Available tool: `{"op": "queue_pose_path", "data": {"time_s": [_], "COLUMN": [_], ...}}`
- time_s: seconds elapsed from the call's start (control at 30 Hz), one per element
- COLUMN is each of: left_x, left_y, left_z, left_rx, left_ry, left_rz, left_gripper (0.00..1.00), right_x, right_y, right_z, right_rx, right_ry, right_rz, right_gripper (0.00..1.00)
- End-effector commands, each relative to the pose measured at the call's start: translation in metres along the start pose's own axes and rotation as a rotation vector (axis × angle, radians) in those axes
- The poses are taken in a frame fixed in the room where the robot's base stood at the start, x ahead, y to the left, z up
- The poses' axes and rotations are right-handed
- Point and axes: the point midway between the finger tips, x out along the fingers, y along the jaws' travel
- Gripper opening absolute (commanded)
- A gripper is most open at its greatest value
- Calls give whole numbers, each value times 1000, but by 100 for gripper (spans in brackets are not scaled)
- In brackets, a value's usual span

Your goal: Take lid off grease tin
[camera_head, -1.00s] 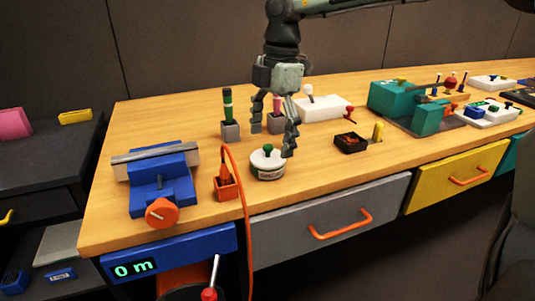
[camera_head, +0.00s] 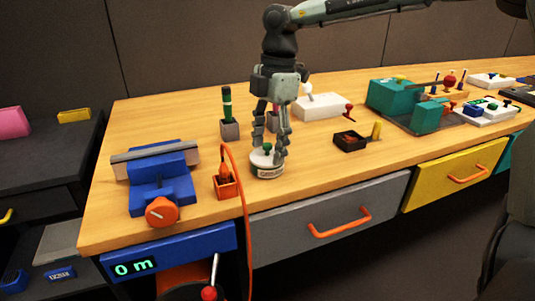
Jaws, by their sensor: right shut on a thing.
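The far finger is partly hidden behind the knob and near finger. My left gripper does not show.
An orange holder (camera_head: 227,187) with a cable stands left of the tin, and a blue vise (camera_head: 160,185) further left. A green-handled tool in a grey block (camera_head: 230,131) stands behind. The bench front right of the tin is clear.

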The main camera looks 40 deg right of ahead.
Motion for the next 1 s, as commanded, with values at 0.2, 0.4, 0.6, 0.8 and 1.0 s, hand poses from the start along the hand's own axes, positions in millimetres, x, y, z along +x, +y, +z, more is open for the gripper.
{"op": "queue_pose_path", "data": {"time_s": [0.2, 0.4, 0.6, 0.8, 1.0], "left_x": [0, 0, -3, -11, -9], "left_y": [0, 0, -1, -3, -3], "left_z": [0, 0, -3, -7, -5], "left_rx": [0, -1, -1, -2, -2], "left_ry": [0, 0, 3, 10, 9], "left_rz": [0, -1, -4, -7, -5], "left_gripper": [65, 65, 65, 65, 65], "right_x": [-1, -18, -63, -134, -199], "right_y": [0, 1, 1, 2, 1], "right_z": [0, -2, -7, -16, -24], "right_rx": [0, 1, 0, 1, 1], "right_ry": [0, -1, -3, -4, -3], "right_rz": [0, 3, 8, 8, 4], "right_gripper": [39, 0, 0, 0, 0]}}
